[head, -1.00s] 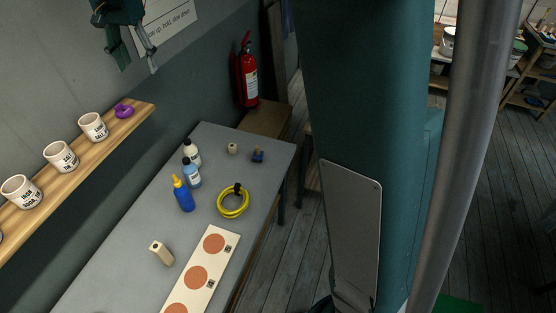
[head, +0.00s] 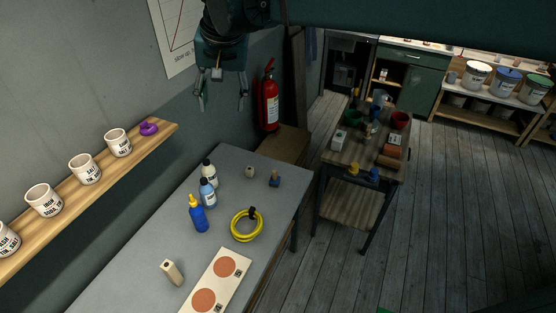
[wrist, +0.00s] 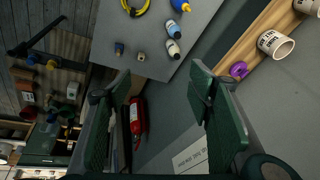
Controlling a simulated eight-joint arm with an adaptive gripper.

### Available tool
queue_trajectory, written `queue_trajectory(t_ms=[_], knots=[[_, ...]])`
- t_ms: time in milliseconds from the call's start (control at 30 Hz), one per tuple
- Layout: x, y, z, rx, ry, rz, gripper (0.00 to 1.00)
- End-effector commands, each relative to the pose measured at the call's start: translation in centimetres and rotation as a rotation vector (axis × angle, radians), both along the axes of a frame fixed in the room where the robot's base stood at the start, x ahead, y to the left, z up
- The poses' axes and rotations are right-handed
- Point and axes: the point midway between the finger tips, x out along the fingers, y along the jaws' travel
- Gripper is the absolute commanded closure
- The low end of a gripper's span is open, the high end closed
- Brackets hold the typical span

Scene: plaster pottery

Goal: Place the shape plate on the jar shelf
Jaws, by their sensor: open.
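The jar shelf (head: 98,184) is a wooden board on the left wall with several white labelled jars (head: 85,169). A small glossy purple object (head: 148,128) sits at its far end, beside the last jar; it also shows in the wrist view (wrist: 238,70). I cannot tell which thing is the shape plate. A cream board with orange discs (head: 238,286) lies on the grey table. My gripper (head: 221,98) is open and empty, high near the wall, to the right of the shelf end. In the wrist view its fingers (wrist: 160,76) are spread wide.
The grey table (head: 150,240) holds bottles (head: 199,214), a yellow coil (head: 247,226), a beige block (head: 172,272) and small pieces. A red extinguisher (head: 269,98) hangs behind. A cluttered cart (head: 362,160) stands right, with open floor around it.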

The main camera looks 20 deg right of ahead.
Motion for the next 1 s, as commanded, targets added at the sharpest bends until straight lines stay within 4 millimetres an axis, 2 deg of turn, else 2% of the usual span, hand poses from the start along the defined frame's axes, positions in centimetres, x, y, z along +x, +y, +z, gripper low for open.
queue_trajectory(t_ms=[100,467,1000], knots=[[-2.4,-1.5,-0.7,-0.011,-0.027,0.026,0.48],[-9.1,-5.3,-3.4,-0.054,-0.108,0.108,0.48],[-18.7,-9.7,-9.7,-0.146,-0.225,0.226,0.48]])
